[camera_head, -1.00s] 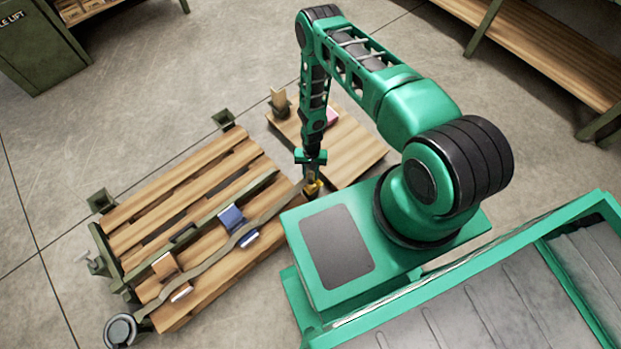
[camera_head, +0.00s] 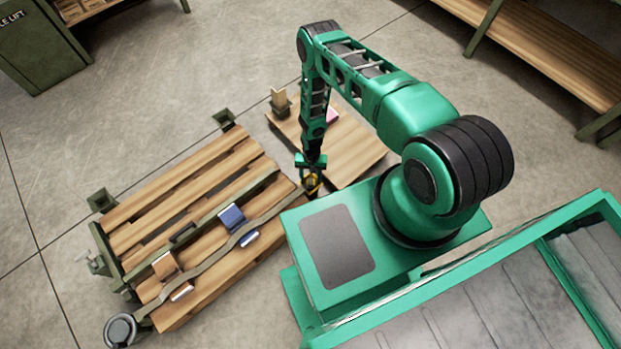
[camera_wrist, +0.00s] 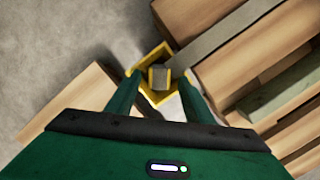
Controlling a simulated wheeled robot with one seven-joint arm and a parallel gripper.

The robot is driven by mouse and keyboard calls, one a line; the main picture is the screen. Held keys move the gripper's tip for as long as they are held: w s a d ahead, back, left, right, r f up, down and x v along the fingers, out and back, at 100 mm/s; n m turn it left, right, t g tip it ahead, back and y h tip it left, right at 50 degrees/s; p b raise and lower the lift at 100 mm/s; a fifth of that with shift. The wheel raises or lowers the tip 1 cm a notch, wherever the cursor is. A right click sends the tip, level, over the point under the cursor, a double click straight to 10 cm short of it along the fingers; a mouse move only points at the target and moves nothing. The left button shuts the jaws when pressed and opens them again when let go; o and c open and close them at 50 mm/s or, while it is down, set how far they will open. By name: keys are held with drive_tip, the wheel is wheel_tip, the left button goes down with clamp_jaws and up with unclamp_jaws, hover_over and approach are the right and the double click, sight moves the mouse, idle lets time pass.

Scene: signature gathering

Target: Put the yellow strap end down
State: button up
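The yellow strap end (camera_wrist: 151,78) sits between my gripper's fingers in the wrist view, inside a yellow square-edged holder (camera_wrist: 153,57). A grey block face shows on it. The grey strap (camera_wrist: 225,35) runs from there to the upper right. In the head view my gripper (camera_head: 311,180) points down there, partly hiding the strap end.
The wooden pallet (camera_head: 190,190) lies left of my gripper. A blue clamp-like piece (camera_head: 232,217) and a brown one (camera_head: 166,266) are on it. A small wooden board (camera_head: 352,150) is behind my gripper. Open concrete floor (camera_head: 150,90) lies beyond.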

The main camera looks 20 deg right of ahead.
drive_tip(key=w+d+r, duration=0.3)
drive_tip(key=r, duration=0.8)
drive_tip(key=w+d+r+h, duration=0.1)
drive_tip(key=w+d+r, duration=0.2)
drive_tip(key=r, duration=0.7)
drive_tip(key=w+d+r, duration=0.2)
drive_tip(key=w+r, duration=0.1)
drive_tip(key=r, duration=0.8)
drive_tip(key=s+d+r+h, duration=0.15)
drive_tip(key=d+r, duration=0.25)
drive_tip(key=r, duration=0.7)
drive_tip(key=s+d+r+y, duration=0.15)
drive_tip(key=d+r, duration=0.25)
drive_tip(key=r, duration=0.7)
drive_tip(key=s+d+r+t+h, duration=0.1)
drive_tip(key=s+d+r, duration=0.2)
drive_tip(key=s+r, duration=1.1)
drive_tip(key=s+a+r, duration=0.1)
drive_tip(key=s+r, duration=0.4)
drive_tip(key=s, duration=0.2)
drive_tip(key=s+r+m+y, duration=0.1)
drive_tip(key=s+r, duration=0.4)
drive_tip(key=s, duration=0.3)
drive_tip(key=shift+s+a+t, duration=0.3)
drive_tip(key=shift+a+t, duration=0.1)
